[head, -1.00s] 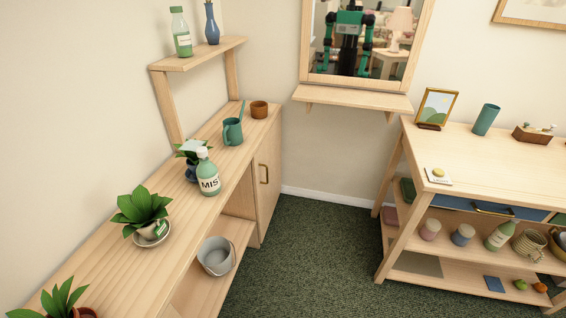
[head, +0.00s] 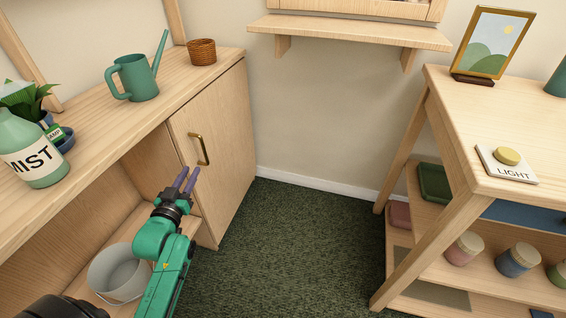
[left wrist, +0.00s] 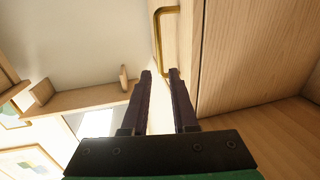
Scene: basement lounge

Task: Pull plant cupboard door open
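The plant cupboard door (head: 225,145) is a light wood panel at the right end of the plant bench, and it looks shut. Its brass handle (head: 198,149) is an upright bar near the door's left edge. My left gripper (head: 187,178) is just below and in front of the handle, fingers apart and empty. In the left wrist view the open fingers (left wrist: 160,73) point toward the brass handle (left wrist: 159,40), which lies just beyond their tips. I cannot tell whether they touch it. My right gripper is not in view.
A grey bucket (head: 119,272) stands on the open lower shelf beside my left arm. A watering can (head: 135,77), a brown pot (head: 202,51) and a mist bottle (head: 32,150) stand on the bench top. A shelf table (head: 455,150) is at right, with clear carpet (head: 280,240) between.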

